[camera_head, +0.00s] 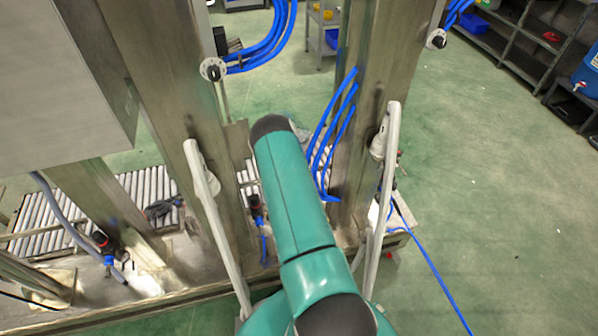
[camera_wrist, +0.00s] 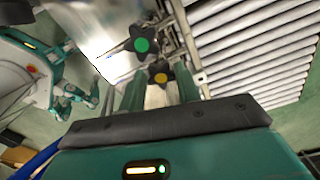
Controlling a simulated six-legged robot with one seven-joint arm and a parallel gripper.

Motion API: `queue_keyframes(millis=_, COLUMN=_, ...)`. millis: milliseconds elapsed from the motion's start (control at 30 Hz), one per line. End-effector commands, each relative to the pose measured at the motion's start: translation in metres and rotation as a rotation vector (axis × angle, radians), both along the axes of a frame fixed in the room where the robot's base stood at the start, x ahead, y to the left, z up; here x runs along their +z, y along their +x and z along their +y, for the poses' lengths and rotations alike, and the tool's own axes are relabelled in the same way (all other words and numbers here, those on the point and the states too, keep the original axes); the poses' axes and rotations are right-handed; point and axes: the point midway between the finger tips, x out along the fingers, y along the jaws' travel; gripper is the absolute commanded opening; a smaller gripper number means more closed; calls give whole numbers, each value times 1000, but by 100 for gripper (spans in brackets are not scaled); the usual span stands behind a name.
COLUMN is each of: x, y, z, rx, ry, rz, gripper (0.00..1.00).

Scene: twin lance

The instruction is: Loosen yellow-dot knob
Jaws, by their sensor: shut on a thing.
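In the wrist view the yellow-dot knob (camera_wrist: 160,76), a dark lobed knob with a yellow-orange centre, sits between the two teal fingers of my gripper (camera_wrist: 160,88). The fingers are shut on it, one on each side, and hide part of its edge. A second dark lobed knob with a green dot (camera_wrist: 142,45) is just above and to the left, outside the fingers. In the head view my teal arm reaches forward between the two metal posts. My gripper and both dotted knobs cannot be made out there.
Metal posts stand left (camera_head: 160,90) and right (camera_head: 375,95) of my arm. Blue hoses (camera_head: 335,130) hang by the right post, close to my arm. A roller conveyor (camera_head: 50,207) lies at left; rollers (camera_wrist: 255,50) also show in the wrist view. Green floor (camera_head: 480,170) is clear at right.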

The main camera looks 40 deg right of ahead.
Motion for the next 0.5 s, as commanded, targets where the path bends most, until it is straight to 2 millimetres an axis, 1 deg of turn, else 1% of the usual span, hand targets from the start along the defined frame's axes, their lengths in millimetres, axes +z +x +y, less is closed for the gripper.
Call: queue_keyframes(millis=500, x=-1, y=-1, z=3, rx=487, ry=3, rz=-2, gripper=10)
